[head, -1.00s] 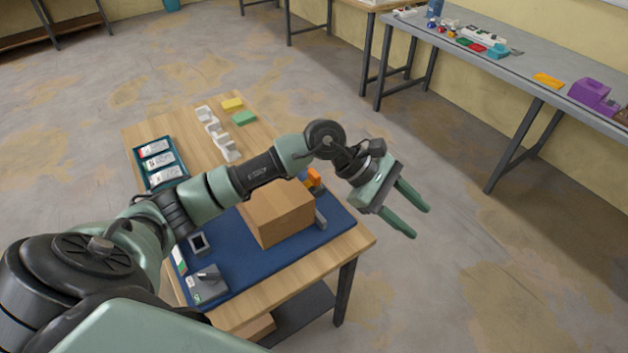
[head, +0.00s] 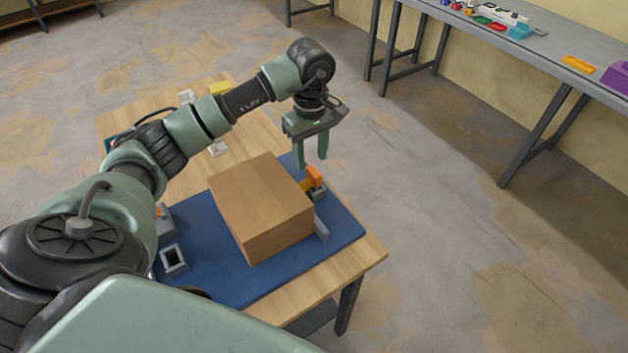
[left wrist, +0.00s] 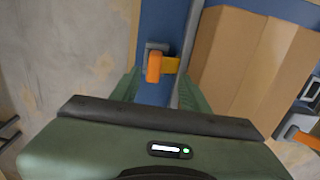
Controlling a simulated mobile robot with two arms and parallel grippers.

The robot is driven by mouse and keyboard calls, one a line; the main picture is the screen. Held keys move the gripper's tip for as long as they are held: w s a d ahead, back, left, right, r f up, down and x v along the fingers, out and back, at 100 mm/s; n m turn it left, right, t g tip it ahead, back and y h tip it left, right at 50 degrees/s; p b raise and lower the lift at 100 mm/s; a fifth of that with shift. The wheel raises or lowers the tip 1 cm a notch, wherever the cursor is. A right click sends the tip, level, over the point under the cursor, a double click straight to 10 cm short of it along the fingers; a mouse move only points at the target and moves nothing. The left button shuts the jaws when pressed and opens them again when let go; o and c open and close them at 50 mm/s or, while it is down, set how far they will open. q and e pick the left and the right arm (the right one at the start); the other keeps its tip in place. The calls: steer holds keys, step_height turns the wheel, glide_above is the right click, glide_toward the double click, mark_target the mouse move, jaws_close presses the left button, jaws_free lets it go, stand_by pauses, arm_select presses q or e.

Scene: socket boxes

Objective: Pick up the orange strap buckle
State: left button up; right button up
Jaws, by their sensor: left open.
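The orange strap buckle (head: 314,176) stands at the far right side of the blue mat (head: 217,281), just behind the cardboard box. In the left wrist view the orange piece (left wrist: 154,66) shows between my fingers, with a yellow part (left wrist: 171,65) and a grey part beside it. My left gripper (head: 313,168) is open and points down above and slightly behind the buckle, holding nothing. Its green fingers also show in the left wrist view (left wrist: 160,88). I cannot tell the exact height gap. My right gripper is not in view.
The cardboard box (head: 262,208) stands right beside the buckle, with a grey bar (head: 321,222) along its right side. A grey square socket (head: 174,260) is at the mat's left. Another orange piece (left wrist: 305,137) lies across the box. Floor right of the table is clear.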

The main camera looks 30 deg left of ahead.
mark_target(314, 171)
arm_select(q)
steer(key=f, duration=0.2)
steer(key=f+p, duration=0.1)
steer(key=shift+w+a+f, duration=0.1)
steer(key=shift+w+a, duration=0.1)
steer(key=shift+w, duration=0.1)
steer(key=shift+d+f, duration=0.1)
steer(key=shift+f, duration=0.2)
step_height(314, 171, down, 4)
steer(key=shift+w+d+r+p, duration=0.15)
steer(key=shift+r+p, duration=0.05)
steer(key=shift+p, duration=0.8)
steer(key=shift+f, duration=0.45)
jaws_close()
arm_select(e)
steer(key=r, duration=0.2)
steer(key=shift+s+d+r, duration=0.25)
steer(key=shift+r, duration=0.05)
